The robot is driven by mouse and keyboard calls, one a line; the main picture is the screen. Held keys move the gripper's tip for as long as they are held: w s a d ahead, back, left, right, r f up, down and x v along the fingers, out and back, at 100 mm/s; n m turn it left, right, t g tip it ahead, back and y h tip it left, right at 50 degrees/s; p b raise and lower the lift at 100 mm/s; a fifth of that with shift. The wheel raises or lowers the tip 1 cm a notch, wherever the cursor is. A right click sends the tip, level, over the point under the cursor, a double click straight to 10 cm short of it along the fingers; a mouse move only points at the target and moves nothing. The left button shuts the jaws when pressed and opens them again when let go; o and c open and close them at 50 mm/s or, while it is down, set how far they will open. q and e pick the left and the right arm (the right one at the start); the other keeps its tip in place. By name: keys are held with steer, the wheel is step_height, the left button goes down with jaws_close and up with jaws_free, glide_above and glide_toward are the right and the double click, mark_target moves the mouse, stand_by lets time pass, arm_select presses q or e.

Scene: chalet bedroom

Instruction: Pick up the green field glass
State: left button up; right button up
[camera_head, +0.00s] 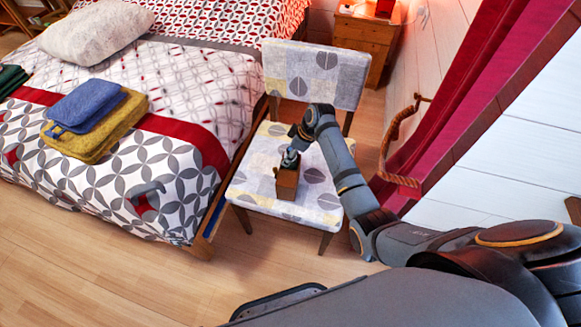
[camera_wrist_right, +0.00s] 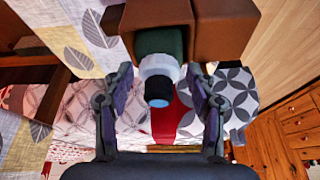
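The green field glass (camera_wrist_right: 160,68) shows in the right wrist view, with a green body, a white ring and a dark eyepiece with a blue lens. Its far end is hidden in a brown open case (camera_wrist_right: 225,30). In the head view the brown case (camera_head: 287,184) stands on the patterned chair seat (camera_head: 325,205). My right gripper (camera_wrist_right: 157,82) is open, with one finger on each side of the field glass and small gaps beside it. In the head view my right gripper (camera_head: 291,157) is just above the case. My left gripper is not in view.
The chair's backrest (camera_head: 315,72) rises behind my right arm. A bed (camera_head: 190,85) stands to the left with folded blue (camera_head: 86,103) and yellow cloths (camera_head: 102,137). A red curtain (camera_head: 455,95) and rope hang at right. The floor in front is clear.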

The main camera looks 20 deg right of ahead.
jaws_close()
